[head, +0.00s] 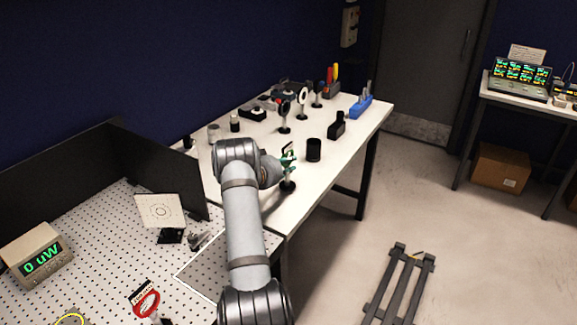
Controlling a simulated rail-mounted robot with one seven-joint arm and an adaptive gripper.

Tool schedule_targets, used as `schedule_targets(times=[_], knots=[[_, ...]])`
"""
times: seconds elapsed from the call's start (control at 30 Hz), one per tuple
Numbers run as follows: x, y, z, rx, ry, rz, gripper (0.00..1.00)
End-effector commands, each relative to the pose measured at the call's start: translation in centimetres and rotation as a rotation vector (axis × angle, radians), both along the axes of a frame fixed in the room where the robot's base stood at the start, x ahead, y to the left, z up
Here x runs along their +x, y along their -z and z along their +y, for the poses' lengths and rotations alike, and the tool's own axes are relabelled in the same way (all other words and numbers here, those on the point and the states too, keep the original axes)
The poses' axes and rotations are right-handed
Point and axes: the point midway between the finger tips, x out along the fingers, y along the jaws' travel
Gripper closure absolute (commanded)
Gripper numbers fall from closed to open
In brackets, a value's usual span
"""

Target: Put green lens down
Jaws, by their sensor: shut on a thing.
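My gripper (284,161) is at the near part of the white table, at the end of my arm reaching forward from the bottom of the head view. It is shut on the green lens (289,157), a small green-tinted piece on a post with a dark round base (288,186). The base is at or just above the table top (318,183); I cannot tell if it touches. My wrist hides part of the fingers and the area to the left.
A black cylinder (313,150) stands close to the right of the lens, with a black holder (337,125) behind it. Several post-mounted optics, including a white-ringed one (302,103), stand farther back. A perforated board (110,240) with a power meter (37,256) lies at left.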

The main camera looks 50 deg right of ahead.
Motion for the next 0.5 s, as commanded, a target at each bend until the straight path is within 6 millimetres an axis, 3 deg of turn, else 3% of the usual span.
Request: schedule_targets(times=[0.17, 0.5], knots=[[0.1, 1.5, 0.0, -0.004, -0.001, -0.001, 1.00], [0.1, 1.9, 0.0, -0.004, -0.002, -0.002, 1.00]])
